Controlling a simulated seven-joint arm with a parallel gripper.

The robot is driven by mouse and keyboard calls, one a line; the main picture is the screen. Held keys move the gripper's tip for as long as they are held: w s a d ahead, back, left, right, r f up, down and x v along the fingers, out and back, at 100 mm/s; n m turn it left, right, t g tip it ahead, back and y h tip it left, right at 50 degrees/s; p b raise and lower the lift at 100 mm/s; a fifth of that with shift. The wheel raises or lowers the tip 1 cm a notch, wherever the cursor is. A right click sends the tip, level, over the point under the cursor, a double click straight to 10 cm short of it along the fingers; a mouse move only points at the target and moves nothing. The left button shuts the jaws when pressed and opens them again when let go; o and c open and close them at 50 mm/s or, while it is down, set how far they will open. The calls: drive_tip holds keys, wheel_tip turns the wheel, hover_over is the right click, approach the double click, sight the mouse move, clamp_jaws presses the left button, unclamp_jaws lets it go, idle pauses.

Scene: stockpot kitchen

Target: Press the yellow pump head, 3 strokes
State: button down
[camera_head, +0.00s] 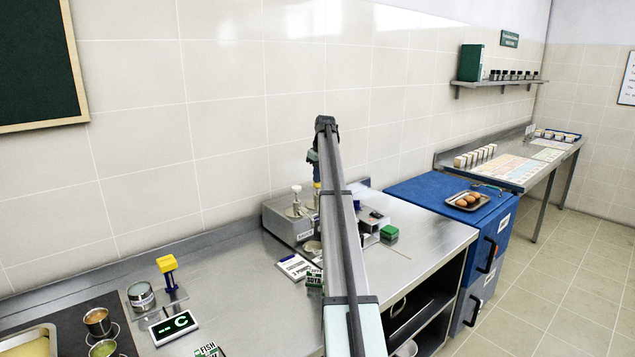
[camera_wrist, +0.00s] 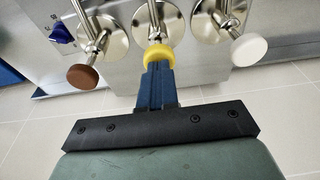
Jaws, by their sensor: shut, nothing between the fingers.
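In the wrist view three pumps stand in a row on round metal plates. The yellow pump head (camera_wrist: 158,54) is in the middle, the brown pump head (camera_wrist: 83,77) is at left and the white pump head (camera_wrist: 250,49) is at right. My gripper (camera_wrist: 157,68) is shut and empty, its blue fingers lined up with the yellow head. The fingertips hide part of it; I cannot tell whether they touch. In the head view my gripper (camera_head: 316,178) is mostly behind my arm, just above a bit of yellow. The white head (camera_head: 296,189) shows beside it.
The pumps stand on a metal box (camera_head: 283,227) by the tiled wall. A green block (camera_head: 389,232) and a white card (camera_head: 294,266) lie nearby. A yellow-topped post (camera_head: 167,264), a tin (camera_head: 141,296) and a display (camera_head: 174,326) stand at the counter's left.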

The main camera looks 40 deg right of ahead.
drive_tip(key=shift+f, duration=1.15)
drive_tip(key=shift+r, duration=2.2)
drive_tip(key=shift+f, duration=0.2)
drive_tip(key=shift+f, duration=2.05)
drive_tip(key=shift+r, duration=2.25)
